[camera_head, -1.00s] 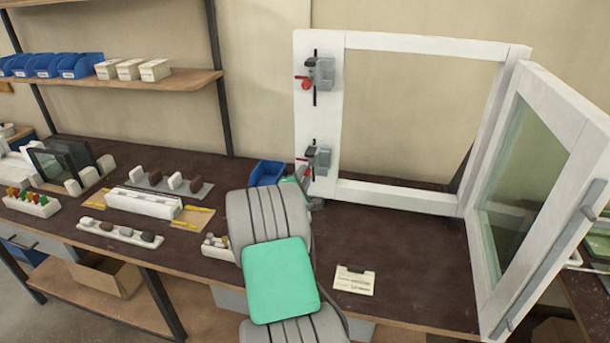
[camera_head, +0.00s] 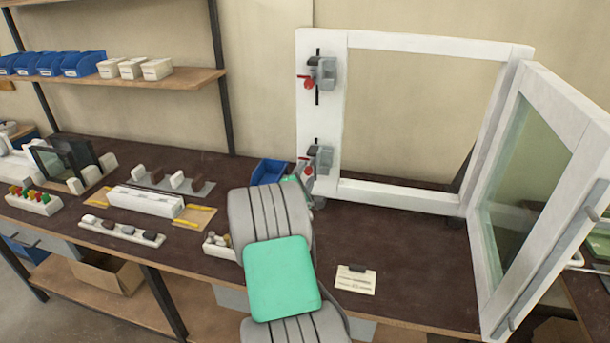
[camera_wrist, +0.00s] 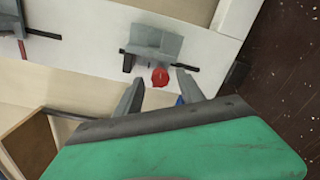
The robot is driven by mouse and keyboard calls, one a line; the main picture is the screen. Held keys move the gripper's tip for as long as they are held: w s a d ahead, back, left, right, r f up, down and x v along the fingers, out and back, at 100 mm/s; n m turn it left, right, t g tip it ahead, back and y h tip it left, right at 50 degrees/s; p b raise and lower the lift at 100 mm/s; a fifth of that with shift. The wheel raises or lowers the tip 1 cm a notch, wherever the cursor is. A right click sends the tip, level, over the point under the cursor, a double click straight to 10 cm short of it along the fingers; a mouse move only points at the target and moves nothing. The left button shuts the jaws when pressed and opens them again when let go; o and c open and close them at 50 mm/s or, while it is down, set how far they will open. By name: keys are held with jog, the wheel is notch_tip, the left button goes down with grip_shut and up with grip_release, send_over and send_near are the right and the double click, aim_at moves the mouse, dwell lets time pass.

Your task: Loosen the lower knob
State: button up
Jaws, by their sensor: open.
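The lower clamp (camera_head: 320,158) is a grey block on the left post of the white window frame (camera_head: 337,120), with a dark handle above it. Its red knob (camera_head: 307,171) shows beside the clamp, low on the post. In the wrist view the red knob (camera_wrist: 160,76) lies just beyond my gripper (camera_wrist: 158,95), between the two grey fingertips. My gripper is open, and the fingers stand apart from the knob on both sides. In the head view my arm covers most of the gripper.
The upper clamp (camera_head: 322,73) with its own red knob sits higher on the same post. A blue bin (camera_head: 270,172) stands close behind my arm. The open sash (camera_head: 545,190) stands to the right.

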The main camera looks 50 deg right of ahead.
jog(key=shift+a, duration=0.1)
jog(key=b+v, duration=0.2)
jog(key=v, duration=0.5)
jog(key=shift+a, duration=0.35)
jog(key=shift+s, duration=0.15)
